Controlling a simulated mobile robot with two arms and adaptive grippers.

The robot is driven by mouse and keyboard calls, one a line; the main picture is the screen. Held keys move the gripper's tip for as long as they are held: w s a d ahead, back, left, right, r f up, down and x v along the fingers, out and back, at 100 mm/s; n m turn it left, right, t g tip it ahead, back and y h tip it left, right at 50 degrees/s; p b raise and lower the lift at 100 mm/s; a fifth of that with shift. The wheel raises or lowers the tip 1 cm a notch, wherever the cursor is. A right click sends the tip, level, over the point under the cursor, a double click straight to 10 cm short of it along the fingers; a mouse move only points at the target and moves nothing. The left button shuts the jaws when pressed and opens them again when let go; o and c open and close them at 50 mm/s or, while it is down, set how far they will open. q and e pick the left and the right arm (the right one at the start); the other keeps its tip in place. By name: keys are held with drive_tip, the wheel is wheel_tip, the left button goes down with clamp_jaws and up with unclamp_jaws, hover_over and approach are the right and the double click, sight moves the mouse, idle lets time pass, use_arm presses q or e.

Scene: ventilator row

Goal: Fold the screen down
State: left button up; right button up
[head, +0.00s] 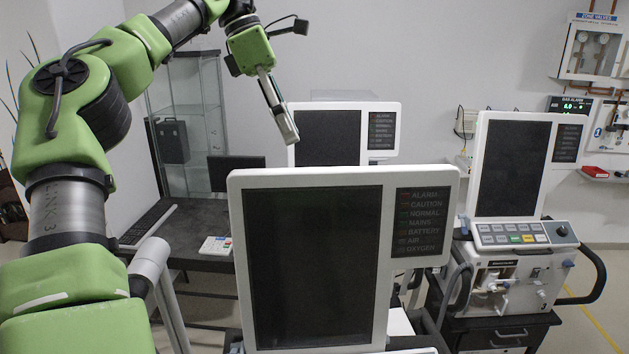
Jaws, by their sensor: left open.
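The nearest ventilator screen (312,265) is a large dark panel in a white frame, with a column of labels from ALARM to OXYGEN on its right. It stands nearly upright, facing me, in the lower middle of the head view. My left gripper (289,134) hangs above this screen's top edge in the picture, pointing down and to the right. It is seen side-on, open, with nothing visible between its fingers. It overlaps the left edge of a second screen (328,138) behind. The gap in depth to either screen is hard to tell. My right gripper is out of view.
A third ventilator (515,260) with a raised screen (508,168) stands at the right on a dark cart. Behind at the left are a grey desk (205,215), a dark monitor (236,173) and a glass cabinet (190,90). Wall boxes (592,47) hang at the upper right.

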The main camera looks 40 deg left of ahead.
sight(308, 168)
use_arm(q)
drive_tip(key=p+x, duration=0.1)
drive_tip(key=x, duration=0.9)
drive_tip(key=shift+w, duration=0.1)
drive_tip(key=shift+w+d+f, duration=0.2)
drive_tip(key=shift+d+f, duration=0.05)
drive_tip(key=shift+f, duration=0.25)
clamp_jaws()
